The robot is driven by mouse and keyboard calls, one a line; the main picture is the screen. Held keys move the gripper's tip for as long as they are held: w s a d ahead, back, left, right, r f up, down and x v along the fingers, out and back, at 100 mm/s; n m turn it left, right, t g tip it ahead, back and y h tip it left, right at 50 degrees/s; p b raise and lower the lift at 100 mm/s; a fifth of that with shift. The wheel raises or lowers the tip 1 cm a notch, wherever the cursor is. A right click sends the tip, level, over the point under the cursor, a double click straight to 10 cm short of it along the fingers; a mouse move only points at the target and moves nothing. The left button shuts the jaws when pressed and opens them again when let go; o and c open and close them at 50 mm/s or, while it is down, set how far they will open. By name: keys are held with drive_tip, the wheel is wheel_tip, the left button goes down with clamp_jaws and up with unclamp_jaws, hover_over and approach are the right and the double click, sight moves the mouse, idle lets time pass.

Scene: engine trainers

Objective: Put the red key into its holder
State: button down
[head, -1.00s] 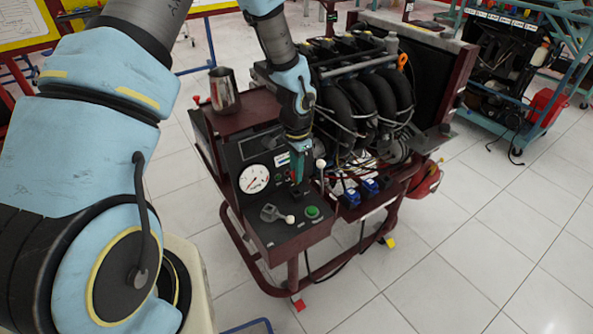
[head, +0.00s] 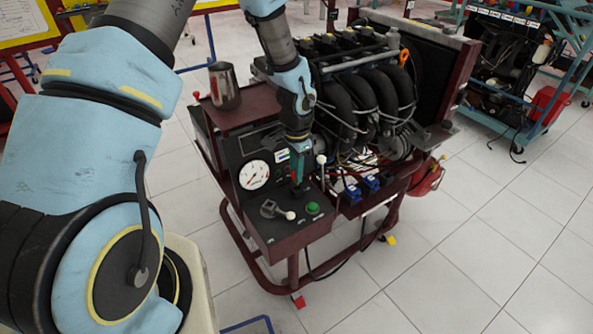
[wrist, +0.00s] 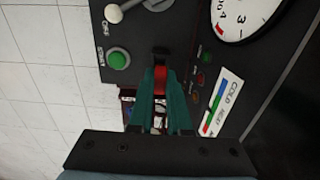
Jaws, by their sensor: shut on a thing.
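My gripper (head: 297,178) is over the sloping control panel of the engine trainer, right of the dial. In the wrist view my gripper (wrist: 167,98) has its green fingers shut on the red key (wrist: 160,78). Only a small red part of the key shows between the fingertips. A dark slot or socket (wrist: 160,52) lies just beyond the key on the black panel; it may be the holder. I cannot tell whether the key touches it or is inside it.
A green button (head: 312,208) and a white-knobbed lever (head: 290,215) are close by on the panel. Another white-knobbed lever (head: 321,160) stands right of my gripper. A metal jug (head: 223,86) stands on the trainer's top, and the engine (head: 365,95) is behind.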

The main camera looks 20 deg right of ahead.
drive_tip(key=shift+f+b, duration=0.4)
drive_tip(key=shift+f, duration=0.25)
drive_tip(key=shift+f+b, duration=0.3)
drive_tip(key=shift+f, duration=0.15)
drive_tip(key=shift+f, duration=0.35)
drive_tip(key=shift+c, duration=2.3)
unclamp_jaws()
drive_tip(key=shift+r, duration=0.15)
drive_tip(key=shift+r+p, duration=0.95)
drive_tip(key=shift+r, duration=0.4)
